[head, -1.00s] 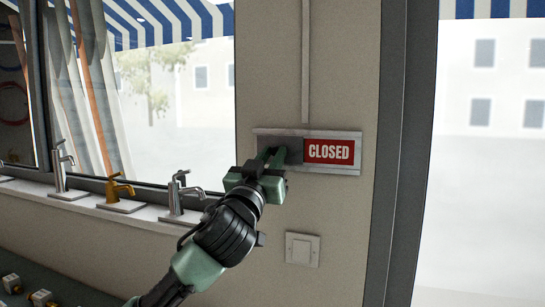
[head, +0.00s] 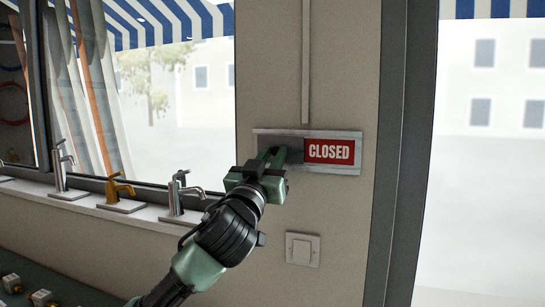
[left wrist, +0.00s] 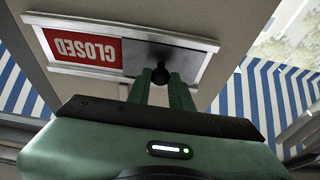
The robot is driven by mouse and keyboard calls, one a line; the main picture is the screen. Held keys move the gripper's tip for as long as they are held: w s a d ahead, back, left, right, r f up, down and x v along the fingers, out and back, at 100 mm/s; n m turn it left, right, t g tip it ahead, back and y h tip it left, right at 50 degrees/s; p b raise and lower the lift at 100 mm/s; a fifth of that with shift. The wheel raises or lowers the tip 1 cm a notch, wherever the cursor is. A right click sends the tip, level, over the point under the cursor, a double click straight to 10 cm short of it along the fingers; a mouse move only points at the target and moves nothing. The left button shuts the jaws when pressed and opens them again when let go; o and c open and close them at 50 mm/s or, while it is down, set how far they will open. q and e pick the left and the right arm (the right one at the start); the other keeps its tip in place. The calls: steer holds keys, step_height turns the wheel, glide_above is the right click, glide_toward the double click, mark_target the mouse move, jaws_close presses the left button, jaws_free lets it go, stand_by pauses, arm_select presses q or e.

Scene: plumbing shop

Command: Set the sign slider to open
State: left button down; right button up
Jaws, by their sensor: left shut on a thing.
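The sign (head: 308,170) is a metal frame on the wall, with a grey slider plate (head: 294,147) over its left part and a red panel reading CLOSED (head: 329,151) showing on the right. My left gripper (head: 275,157) is at the slider's left part. In the left wrist view the sign appears upside down, and the left gripper (left wrist: 160,77) is shut on a dark round knob (left wrist: 160,74) on the grey slider plate (left wrist: 178,62). The part of the sign behind the slider is hidden. My right gripper is not in view.
A light switch (head: 302,249) is on the wall below the sign. Several taps stand on the window sill at left, the nearest a chrome one (head: 183,196) close to my left arm. A dark door frame (head: 400,160) is to the right.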

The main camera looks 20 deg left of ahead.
arm_select(q)
steer(key=d+b, duration=0.1)
steer(key=d, duration=0.5)
steer(key=d+b, duration=0.1)
steer(key=d, duration=0.5)
steer(key=shift+s, duration=0.2)
steer(key=shift+a, duration=0.15)
steer(key=c, duration=1.6)
jaws_free()
steer(key=o, duration=0.3)
steer(key=shift+d, duration=0.2)
